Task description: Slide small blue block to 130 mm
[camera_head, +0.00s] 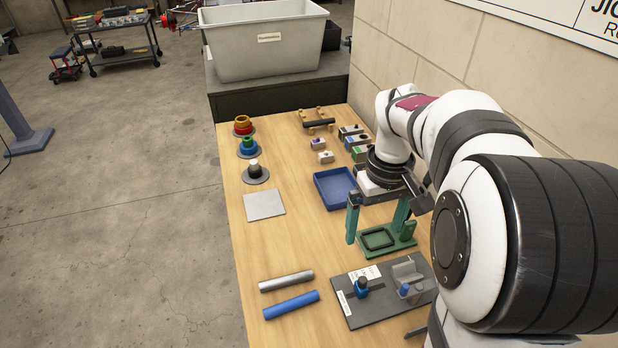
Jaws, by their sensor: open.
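A grey fixture plate (375,312) lies at the near right of the table. A small blue block (361,288) with a dark top sits on its left part, beside a dark strip and white labels. The scale marks are too small to read. A grey angled bracket (408,272) stands on the plate's right part, with a small blue cylinder (404,289) near its base. My gripper (375,228) points down with teal fingers spread wide and nothing between them. It is beyond the plate in the picture, over or near a green square frame (362,249), apart from the blue block.
A silver tube (286,281) and a blue tube (291,305) lie left of the plate. A blue tray (318,192), a grey square plate (264,205), ringed posts (248,146) and small blocks (326,157) stand farther back. A large grey bin (225,55) is behind the table.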

